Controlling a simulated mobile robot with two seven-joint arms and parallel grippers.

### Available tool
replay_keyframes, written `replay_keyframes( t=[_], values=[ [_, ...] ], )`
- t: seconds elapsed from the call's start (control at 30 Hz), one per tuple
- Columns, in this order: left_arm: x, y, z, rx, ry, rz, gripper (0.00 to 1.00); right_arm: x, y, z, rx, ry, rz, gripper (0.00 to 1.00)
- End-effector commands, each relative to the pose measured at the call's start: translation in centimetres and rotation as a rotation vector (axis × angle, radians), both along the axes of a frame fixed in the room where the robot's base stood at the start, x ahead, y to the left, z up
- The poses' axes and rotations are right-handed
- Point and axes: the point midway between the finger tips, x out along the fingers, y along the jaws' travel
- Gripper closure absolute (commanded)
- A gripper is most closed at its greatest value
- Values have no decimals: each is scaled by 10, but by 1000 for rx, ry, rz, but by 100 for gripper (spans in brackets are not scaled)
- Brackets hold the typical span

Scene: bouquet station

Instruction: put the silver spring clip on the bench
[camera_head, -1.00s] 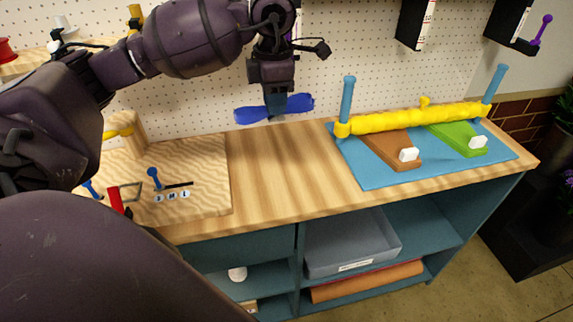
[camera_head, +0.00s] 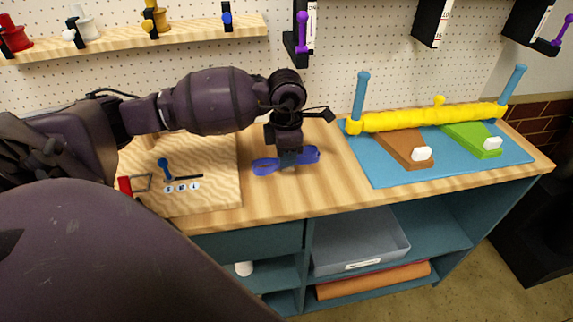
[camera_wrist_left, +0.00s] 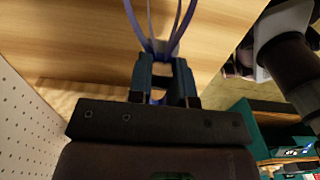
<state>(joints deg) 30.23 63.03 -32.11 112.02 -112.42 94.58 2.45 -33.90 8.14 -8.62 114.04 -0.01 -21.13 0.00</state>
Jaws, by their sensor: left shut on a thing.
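My left gripper (camera_head: 289,159) is shut on a blue-violet thing with two flat wings (camera_head: 308,155), held low over the bare middle of the wooden bench (camera_head: 290,195). I cannot tell whether it touches the bench. In the left wrist view the fingers (camera_wrist_left: 162,72) pinch the middle of the thing, and its thin curved strips (camera_wrist_left: 186,18) spread out beyond the fingertips. I cannot pick out a silver spring clip elsewhere.
A blue mat (camera_head: 375,175) with brown (camera_head: 405,150) and green (camera_head: 470,140) wedges and a yellow bar (camera_head: 430,117) lies right. A wooden board (camera_head: 215,190) with small tools is left. A pegboard stands behind. A grey tray (camera_head: 360,240) sits on the shelf below.

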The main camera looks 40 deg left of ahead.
Motion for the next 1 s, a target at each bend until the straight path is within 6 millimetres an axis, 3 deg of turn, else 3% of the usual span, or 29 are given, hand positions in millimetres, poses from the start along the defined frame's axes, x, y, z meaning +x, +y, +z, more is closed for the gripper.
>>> replay_keyframes(
  t=[0.23,0.67,0.7,0.8,0.83,1.0],
  values=[
    [-1,0,-34,-1,3,0,100,-5,-1,-5,-3,11,-1,100],
    [0,0,-39,0,1,-1,100,-11,-2,-10,-2,23,-4,100],
    [0,0,-38,-1,1,-1,74,-10,-2,-8,-2,21,-3,100],
    [0,0,-38,0,0,-1,59,-7,-2,-6,-3,14,-2,100],
    [0,0,-38,0,0,-1,55,-6,-1,-5,-2,12,-1,100],
    [0,0,-38,0,0,-1,55,0,0,-2,-2,1,1,100]
  ],
)
